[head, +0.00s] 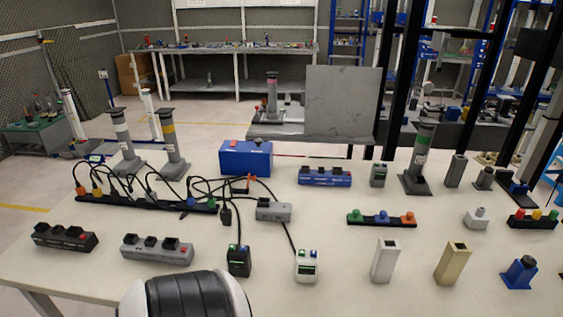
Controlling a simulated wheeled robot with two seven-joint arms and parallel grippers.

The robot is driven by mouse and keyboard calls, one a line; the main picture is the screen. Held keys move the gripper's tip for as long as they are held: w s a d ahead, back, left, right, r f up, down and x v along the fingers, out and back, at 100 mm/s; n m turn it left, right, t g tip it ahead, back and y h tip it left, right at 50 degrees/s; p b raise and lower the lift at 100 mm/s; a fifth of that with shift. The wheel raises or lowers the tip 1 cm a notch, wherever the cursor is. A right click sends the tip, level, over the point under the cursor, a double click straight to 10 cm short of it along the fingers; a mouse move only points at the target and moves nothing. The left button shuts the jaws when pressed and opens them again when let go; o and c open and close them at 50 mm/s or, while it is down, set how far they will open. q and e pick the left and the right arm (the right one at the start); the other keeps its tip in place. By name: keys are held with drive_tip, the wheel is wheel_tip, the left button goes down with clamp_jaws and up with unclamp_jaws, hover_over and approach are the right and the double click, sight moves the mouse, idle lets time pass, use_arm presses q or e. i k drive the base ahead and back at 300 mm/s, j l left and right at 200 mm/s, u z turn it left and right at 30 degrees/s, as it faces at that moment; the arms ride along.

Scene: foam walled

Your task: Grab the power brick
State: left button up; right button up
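Several box-like electrical items lie on the white table (345,285), and I cannot tell for sure which one is the power brick. A blue box (240,162) stands at the back of the table. A grey block (273,211) lies near the middle among black cables. A small black unit (238,262) and a small white unit (306,268) stand in front of it, each with a cable running to its top. Neither of my grippers shows; a white and black rounded part at the bottom edge appears to be my own arm.
A strip with coloured plugs (145,203) has tangled cables. White (386,262) and beige (452,265) blocks stand at the right. A grey panel (343,105) rises behind the table.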

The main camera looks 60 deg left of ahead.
sight(266, 210)
drive_tip(key=u, duration=2.1)
